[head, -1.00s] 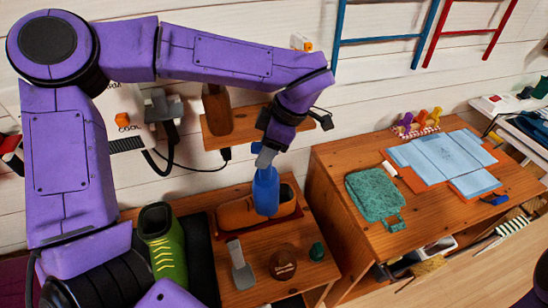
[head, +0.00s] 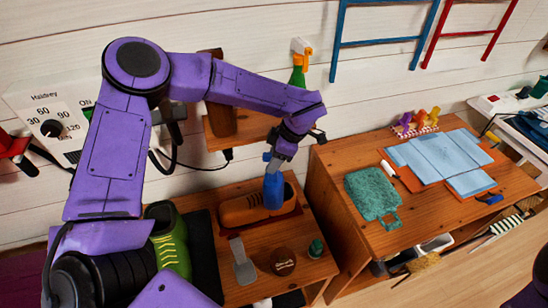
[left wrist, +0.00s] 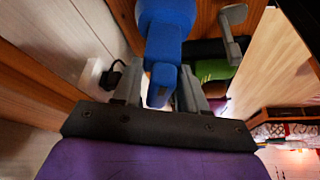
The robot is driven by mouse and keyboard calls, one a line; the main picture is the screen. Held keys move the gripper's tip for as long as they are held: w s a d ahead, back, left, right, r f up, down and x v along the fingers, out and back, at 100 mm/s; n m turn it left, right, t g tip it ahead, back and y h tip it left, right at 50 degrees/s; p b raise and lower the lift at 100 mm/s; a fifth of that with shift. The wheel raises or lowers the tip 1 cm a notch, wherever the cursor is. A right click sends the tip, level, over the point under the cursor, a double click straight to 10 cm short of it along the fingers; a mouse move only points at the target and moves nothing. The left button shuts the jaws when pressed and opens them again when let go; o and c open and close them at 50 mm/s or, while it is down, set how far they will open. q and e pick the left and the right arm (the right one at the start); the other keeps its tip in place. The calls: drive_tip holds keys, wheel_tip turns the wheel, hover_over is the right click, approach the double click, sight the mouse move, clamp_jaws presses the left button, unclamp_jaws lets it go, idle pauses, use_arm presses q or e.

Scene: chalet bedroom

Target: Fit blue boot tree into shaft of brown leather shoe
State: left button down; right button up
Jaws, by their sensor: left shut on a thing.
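My left gripper (head: 279,158) is shut on the upper end of the blue boot tree (head: 273,192), which hangs upright below it. In the left wrist view the boot tree (left wrist: 168,42) extends away from between the two fingers (left wrist: 160,88). The brown leather shoe (head: 237,211) lies on a dark red tray on the low wooden table. The boot tree overlaps the shoe's right part, where the opening is. I cannot tell whether its lower end is inside the shaft or in front of it. My right gripper is not in view.
A green shoe (head: 168,240) stands left of the brown one. A grey shoehorn (head: 241,260), a round brown tin (head: 283,262) and a small green item (head: 316,248) are in front. A small shelf (head: 250,128) is on the wall behind. A wooden desk (head: 330,215) stands at right.

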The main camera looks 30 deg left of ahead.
use_arm(q)
drive_tip(key=shift+f, duration=0.1)
drive_tip(key=c, duration=0.6)
unclamp_jaws()
drive_tip(key=b+v, duration=0.2)
drive_tip(key=v, duration=1)
drive_tip(key=shift+s, duration=0.1)
